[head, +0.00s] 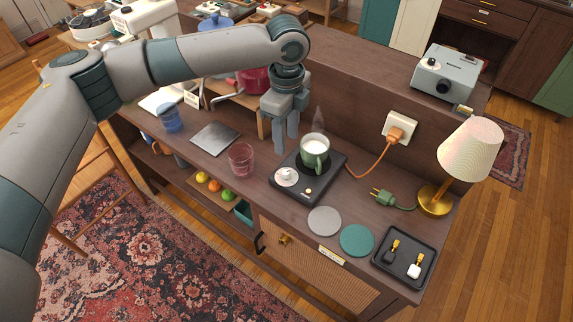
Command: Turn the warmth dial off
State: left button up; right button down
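The black warming plate (303,194) sits on the wooden cabinet top, with a white round dial (286,176) at its left front corner. A small amber light (308,191) shows on the plate near the dial. A green mug (315,155) with white liquid stands upright on the plate, with a faint wisp of steam above it. My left gripper (286,140) points down, open and empty, above and behind the dial, left of the mug. The dial's exact setting is too small to read. My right gripper is out of view.
A pink glass (241,158) stands left of the plate. A grey coaster (324,221) and a teal coaster (357,240) lie in front of it. An orange cord runs to a wall socket (400,128). A lamp (466,150) and a black tray (405,258) stand at right.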

aim_at(287, 172)
pick_arm(q)
notch_tip(287, 172, down, 12)
jog(key=p, duration=0.3)
jog(key=shift+f, duration=0.25)
grip_shut()
